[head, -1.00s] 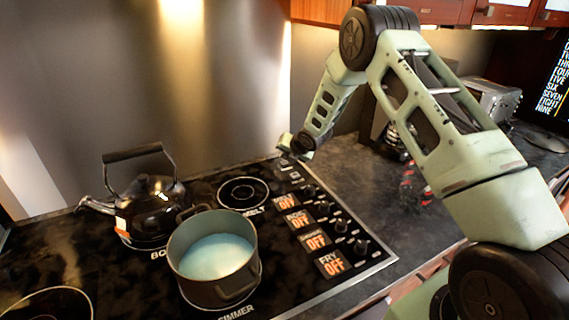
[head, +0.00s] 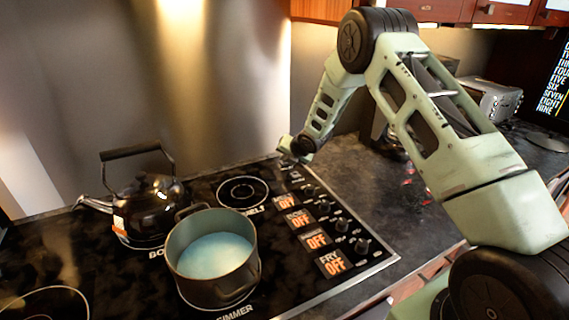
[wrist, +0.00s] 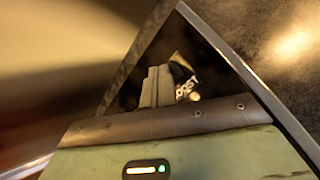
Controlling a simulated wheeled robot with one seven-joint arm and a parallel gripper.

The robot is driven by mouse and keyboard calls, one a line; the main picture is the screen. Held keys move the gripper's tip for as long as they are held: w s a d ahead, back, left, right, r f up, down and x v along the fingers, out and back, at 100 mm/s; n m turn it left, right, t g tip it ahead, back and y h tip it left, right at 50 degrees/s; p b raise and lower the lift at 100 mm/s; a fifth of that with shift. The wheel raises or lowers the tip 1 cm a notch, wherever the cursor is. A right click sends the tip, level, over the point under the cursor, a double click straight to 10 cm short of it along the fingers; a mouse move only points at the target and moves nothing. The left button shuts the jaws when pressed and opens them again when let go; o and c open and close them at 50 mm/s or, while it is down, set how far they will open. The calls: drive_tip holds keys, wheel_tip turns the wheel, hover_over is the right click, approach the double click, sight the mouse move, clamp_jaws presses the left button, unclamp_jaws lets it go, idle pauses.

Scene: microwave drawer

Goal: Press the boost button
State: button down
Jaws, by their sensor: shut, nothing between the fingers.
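The boost label (wrist: 187,88) shows in the wrist view as white letters on the black cooktop corner, partly covered by my fingers. A small pale round spot (wrist: 194,97) lies beside the letters; I cannot tell for sure that it is the button. My gripper (wrist: 160,84) is shut and empty, with its fingers just left of the label. In the head view my gripper (head: 286,149) is over the cooktop's far right corner, and its fingertips are hard to make out. I cannot tell whether they touch the surface.
The black cooktop (head: 95,255) carries a dark kettle (head: 150,205) and a pot (head: 213,275) of pale blue liquid. Knobs (head: 341,226) and orange OFF displays (head: 315,239) line its right side. A metal wall stands behind. Dark counter (head: 350,180) lies to the right.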

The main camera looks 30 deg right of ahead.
idle(0.4)
drive_tip(key=shift+r, duration=0.6)
drive_tip(key=shift+r+p, duration=1.95)
drive_tip(key=shift+r, duration=1.05)
